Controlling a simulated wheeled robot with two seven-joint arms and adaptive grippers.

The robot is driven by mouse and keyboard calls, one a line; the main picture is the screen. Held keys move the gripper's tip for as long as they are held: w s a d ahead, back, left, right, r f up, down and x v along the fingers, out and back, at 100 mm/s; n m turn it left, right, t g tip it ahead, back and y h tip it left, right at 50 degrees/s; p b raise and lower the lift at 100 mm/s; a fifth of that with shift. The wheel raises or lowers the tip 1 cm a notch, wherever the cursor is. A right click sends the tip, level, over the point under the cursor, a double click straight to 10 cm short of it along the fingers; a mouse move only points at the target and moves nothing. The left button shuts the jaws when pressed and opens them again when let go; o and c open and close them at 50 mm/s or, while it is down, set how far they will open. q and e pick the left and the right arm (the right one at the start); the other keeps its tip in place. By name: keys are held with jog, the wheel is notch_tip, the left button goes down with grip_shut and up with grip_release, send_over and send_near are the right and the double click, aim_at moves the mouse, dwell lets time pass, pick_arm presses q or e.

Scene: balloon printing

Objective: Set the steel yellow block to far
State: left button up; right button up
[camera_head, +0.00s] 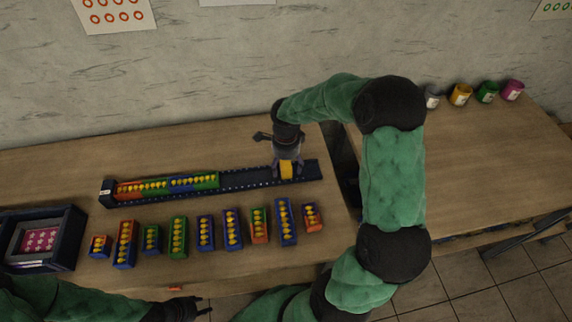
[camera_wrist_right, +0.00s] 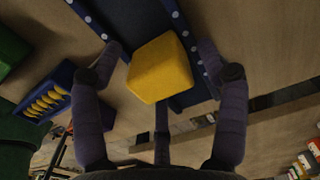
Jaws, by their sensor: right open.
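The yellow block (camera_head: 286,170) sits at the right part of the long dark rail tray (camera_head: 258,175) in the head view. In the right wrist view the yellow block (camera_wrist_right: 160,68) lies in the dark channel between my fingers. My right gripper (camera_head: 287,166) is over the block, its fingers (camera_wrist_right: 163,75) open on both sides with gaps showing. My left gripper (camera_head: 207,305) is low at the table's front edge, away from the block; its jaws are too small to judge.
Red, blue and green blocks with yellow balloons (camera_head: 167,185) fill the tray's left part. Several such blocks (camera_head: 205,232) stand in a row in front. A dark frame with a pink print (camera_head: 40,240) is at left. Paint pots (camera_head: 460,94) stand back right. A gap divides the tables.

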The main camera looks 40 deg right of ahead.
aim_at(311, 170)
grip_shut()
jog(key=s+d, duration=0.1)
jog(key=d, duration=0.1)
jog(key=s+d, duration=0.3)
jog(key=d, duration=0.2)
jog(key=shift+s+f, duration=0.15)
jog(key=shift+f, duration=0.1)
jog(key=c, duration=0.5)
grip_release()
jog(key=o, duration=0.5)
jog(key=shift+s, duration=0.1)
jog(key=shift+c, duration=0.2)
jog(key=shift+o, duration=0.2)
jog(key=shift+d+r, duration=0.1)
jog(key=shift+d, duration=0.05)
jog(key=shift+r, duration=0.1)
